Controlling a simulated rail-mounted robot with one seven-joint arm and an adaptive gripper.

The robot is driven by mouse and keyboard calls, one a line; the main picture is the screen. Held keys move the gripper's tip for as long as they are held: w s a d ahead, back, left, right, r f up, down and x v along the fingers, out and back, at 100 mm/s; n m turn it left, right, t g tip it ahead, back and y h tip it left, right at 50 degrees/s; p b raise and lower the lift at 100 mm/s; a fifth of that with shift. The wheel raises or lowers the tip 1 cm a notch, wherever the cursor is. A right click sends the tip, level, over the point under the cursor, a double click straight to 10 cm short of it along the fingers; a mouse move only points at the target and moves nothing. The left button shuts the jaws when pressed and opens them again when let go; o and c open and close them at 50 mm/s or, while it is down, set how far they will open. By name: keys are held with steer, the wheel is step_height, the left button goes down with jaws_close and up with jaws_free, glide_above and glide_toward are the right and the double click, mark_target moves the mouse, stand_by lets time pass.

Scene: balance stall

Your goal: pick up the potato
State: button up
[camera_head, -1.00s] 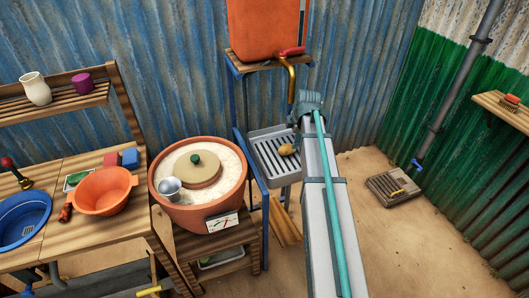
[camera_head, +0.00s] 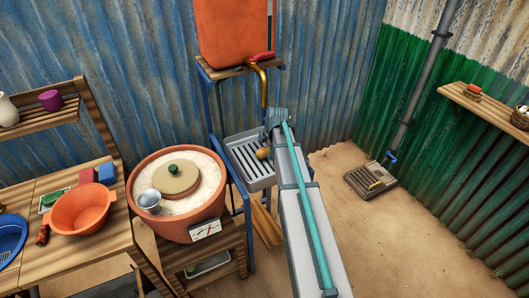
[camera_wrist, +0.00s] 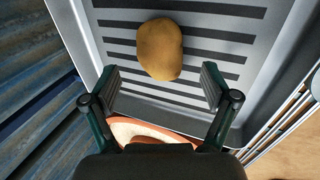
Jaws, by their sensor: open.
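The potato (camera_wrist: 160,49) is brown and oval and lies on a grey slatted tray (camera_wrist: 280,60) in the wrist view. The potato also shows in the head view (camera_head: 263,153), on the tray (camera_head: 240,158) beside the end of my arm. My gripper (camera_wrist: 161,88) is open and empty. Its two fingers stand apart to the left and right, with the potato ahead of the fingertips and roughly centred between their lines. In the head view the fingers are hidden behind my arm.
An orange tank (camera_head: 233,33) with a tap (camera_head: 262,68) stands on a shelf above the tray. A clay pot of sand (camera_head: 180,225) with a lid and metal cup stands left of it. A wooden workbench (camera_head: 85,255) holds an orange basin (camera_head: 82,211). The floor at right is mostly clear.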

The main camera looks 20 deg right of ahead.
mark_target(265, 150)
steer(key=shift+p+x, duration=0.7)
steer(key=shift+x, duration=1.35)
steer(key=shift+c, duration=0.4)
steer(key=c, duration=1.3)
steer(key=shift+c, duration=0.2)
steer(key=shift+r, duration=0.15)
